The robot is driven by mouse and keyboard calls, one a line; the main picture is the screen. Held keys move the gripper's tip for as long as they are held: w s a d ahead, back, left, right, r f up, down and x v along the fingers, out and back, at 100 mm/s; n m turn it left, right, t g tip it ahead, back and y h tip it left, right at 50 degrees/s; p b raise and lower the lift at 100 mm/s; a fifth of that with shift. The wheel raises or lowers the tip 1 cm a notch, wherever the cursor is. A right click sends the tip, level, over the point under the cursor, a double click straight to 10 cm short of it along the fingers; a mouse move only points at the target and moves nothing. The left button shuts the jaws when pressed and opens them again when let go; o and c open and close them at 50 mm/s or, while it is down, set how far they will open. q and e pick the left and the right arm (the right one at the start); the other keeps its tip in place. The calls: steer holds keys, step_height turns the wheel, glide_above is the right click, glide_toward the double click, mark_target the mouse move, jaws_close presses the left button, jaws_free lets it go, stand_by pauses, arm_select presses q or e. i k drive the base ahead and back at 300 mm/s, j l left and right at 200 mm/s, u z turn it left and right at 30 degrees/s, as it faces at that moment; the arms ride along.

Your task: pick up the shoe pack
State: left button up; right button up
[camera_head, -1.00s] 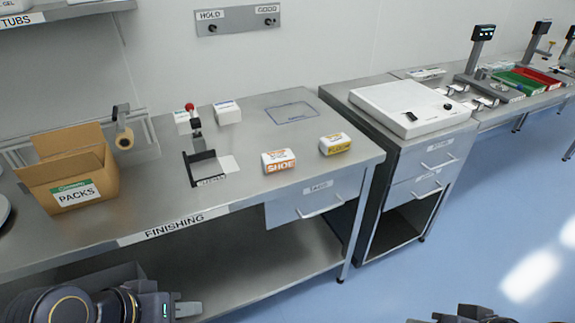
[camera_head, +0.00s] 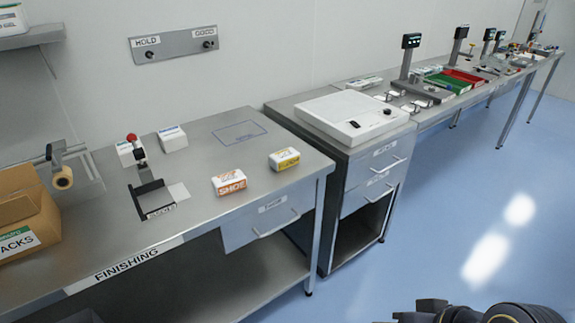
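The shoe pack (camera_head: 229,182) is a small white and orange box marked SHOE. It lies on the steel FINISHING table (camera_head: 195,225), near its front edge. No gripper is near it or touching it. My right arm shows at the bottom right edge, far below the table top; its fingertips cannot be made out.
A yellow-labelled pack (camera_head: 284,159) lies right of the shoe pack. A cardboard PACKS box (camera_head: 28,215) is at left. The white machine (camera_head: 352,117) sits on a cabinet at right.

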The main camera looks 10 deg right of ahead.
mark_target(225, 184)
steer(key=u, duration=0.9)
steer(key=i+l+u, duration=0.1)
steer(key=l+u, duration=0.2)
steer(key=u, duration=0.2)
steer(key=l+u, duration=0.25)
steer(key=u, duration=0.2)
steer(key=l+u, duration=0.3)
steer(key=u, duration=0.2)
steer(key=k+l+u, duration=0.1)
steer(key=l+u, duration=0.2)
steer(key=u, duration=0.2)
steer(key=k+l+u, duration=0.1)
steer(key=l, duration=0.35)
steer(key=k+l+u, duration=0.1)
steer(key=k+l, duration=0.2)
steer(key=k+l+u, duration=0.1)
steer(key=k+l, duration=0.15)
steer(key=l, duration=0.3)
steer(key=k+l+u, duration=0.1)
steer(key=l, duration=0.3)
steer(key=k, duration=0.1)
